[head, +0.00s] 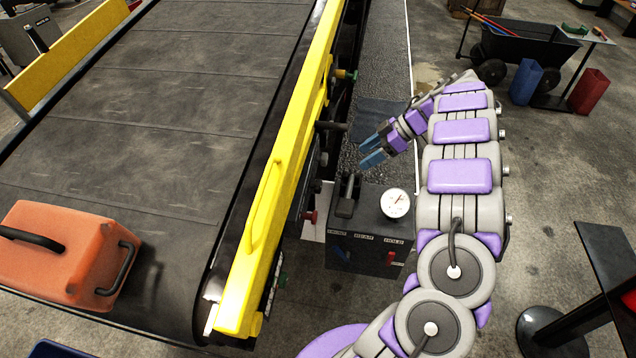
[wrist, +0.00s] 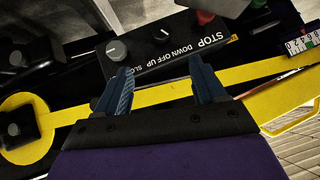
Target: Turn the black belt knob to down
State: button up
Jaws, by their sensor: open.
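In the wrist view a black control panel (wrist: 143,66) carries upside-down labels including STOP, DOWN, OFF and UP. The black knob (wrist: 160,36) above DOWN/OFF/UP blends into the panel; a small white mark shows on it, but its exact setting is hard to tell. A grey knob (wrist: 117,50) is to its left and a red button (wrist: 205,17) to its right. My gripper (wrist: 160,68) is open and empty, its blue fingers apart below the black knob in the picture. In the head view my gripper (head: 368,152) points left toward the loader's side; the knob cannot be made out there.
The belt loader (head: 170,90) has a yellow side rail (head: 285,160) between belt and gripper. An orange case (head: 65,255) lies on the belt. A black box with a gauge (head: 396,203) and a black lever (head: 346,195) stands below my gripper. A cart (head: 520,45) stands at the back right.

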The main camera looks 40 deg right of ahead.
aim_at(321, 185)
jog(key=x, duration=1.7)
jog(key=shift+w+a+b, duration=0.1)
jog(key=shift+w+b, duration=0.05)
jog(key=shift+b, duration=0.15)
jog(key=c, duration=1)
jog(key=shift+a+f+n+t+h+b, duration=0.1)
jog(key=shift+a+n+t+h+b, duration=0.1)
jog(key=shift+n+t+h+b, duration=0.45)
jog(key=shift+h, duration=0.35)
jog(key=shift+c, duration=0.2)
jog(key=shift+t, duration=0.25)
jog(key=o, duration=1)
jog(key=shift+o, duration=0.2)
